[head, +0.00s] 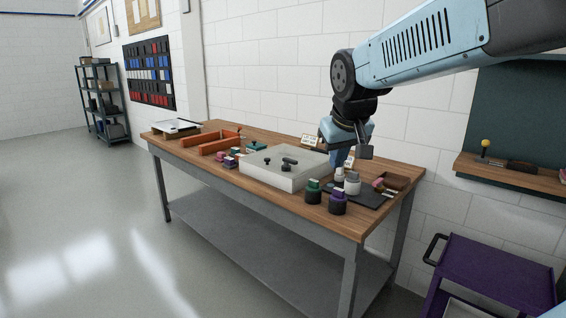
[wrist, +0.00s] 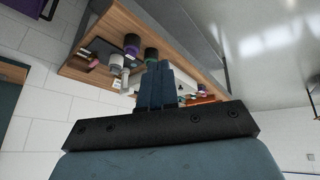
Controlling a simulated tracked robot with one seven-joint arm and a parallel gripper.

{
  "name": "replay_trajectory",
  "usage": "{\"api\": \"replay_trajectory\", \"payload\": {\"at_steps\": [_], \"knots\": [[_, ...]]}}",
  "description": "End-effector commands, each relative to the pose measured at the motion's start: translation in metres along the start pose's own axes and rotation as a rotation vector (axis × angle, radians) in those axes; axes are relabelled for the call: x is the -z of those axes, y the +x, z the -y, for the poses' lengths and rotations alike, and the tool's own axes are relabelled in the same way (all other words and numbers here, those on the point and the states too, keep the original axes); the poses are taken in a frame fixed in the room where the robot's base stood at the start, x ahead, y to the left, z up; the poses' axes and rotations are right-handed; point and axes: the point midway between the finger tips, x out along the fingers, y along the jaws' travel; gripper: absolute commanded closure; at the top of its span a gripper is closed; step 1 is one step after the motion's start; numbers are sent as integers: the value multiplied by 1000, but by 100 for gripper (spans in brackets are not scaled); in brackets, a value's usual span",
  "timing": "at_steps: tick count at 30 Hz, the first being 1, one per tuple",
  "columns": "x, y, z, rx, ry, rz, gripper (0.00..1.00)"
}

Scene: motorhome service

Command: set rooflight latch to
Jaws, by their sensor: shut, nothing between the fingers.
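A pale grey rooflight panel (head: 270,179) lies flat on the wooden workbench, with black latch fittings (head: 289,162) on its top, one a long handle and one a small knob (head: 267,165). Which way the latch is set is too small to read. My gripper (head: 339,166) is above the bench at the right end of the panel, apart from the latch fittings. In the wrist view my gripper's blue fingers (wrist: 157,80) are together and empty, and they hide much of the panel.
Dark jars with a purple lid (head: 338,200) and a green lid (head: 312,190) stand at the bench's front edge. White containers (head: 352,184) stand by a dark mat. A purple cart (head: 495,280) stands at the right.

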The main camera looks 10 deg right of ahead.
Motion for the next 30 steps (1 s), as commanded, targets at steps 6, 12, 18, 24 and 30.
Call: {"api": "replay_trajectory", "payload": {"at_steps": [6,12,18,24,30], "knots": [[78,38,-5,-32,-81,-8,100],[144,83,-6,-59,-156,-21,100],[203,138,-1,-83,-235,-35,100],[254,202,8,-103,-316,-48,100],[290,260,20,-118,-386,-62,100]]}}
